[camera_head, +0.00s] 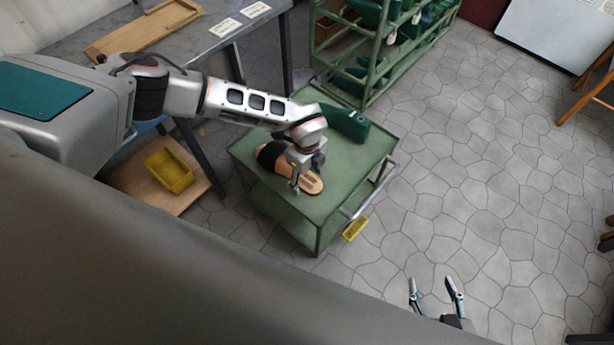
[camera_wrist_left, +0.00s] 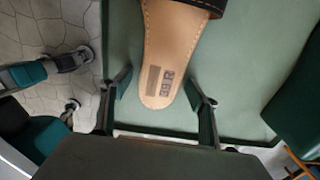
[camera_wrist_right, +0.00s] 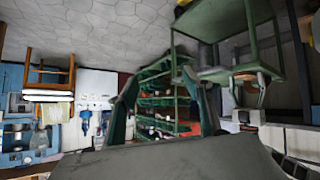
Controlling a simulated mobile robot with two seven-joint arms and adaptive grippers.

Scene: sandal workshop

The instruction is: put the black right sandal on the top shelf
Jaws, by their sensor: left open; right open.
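The sandal (camera_head: 313,186) lies on the green cart top (camera_head: 352,157), with a tan insole and a black strap. In the left wrist view the sandal (camera_wrist_left: 170,50) shows its heel end, printed with an R. My left gripper (camera_head: 303,181) is over the heel end. In the left wrist view my left gripper (camera_wrist_left: 157,90) is open, one finger on each side of the heel, with gaps. My right gripper (camera_head: 434,286) is open and empty over the floor; its fingers also show in the right wrist view (camera_wrist_right: 165,95). A green shelf rack (camera_head: 371,92) stands behind the cart.
A dark green object (camera_head: 348,122) stands on the cart beside the sandal. The cart has a handle (camera_head: 368,190) on its right side. A grey table (camera_head: 210,55) with a wooden tray (camera_head: 143,30) is at back left. A yellow bin (camera_head: 170,170) sits below.

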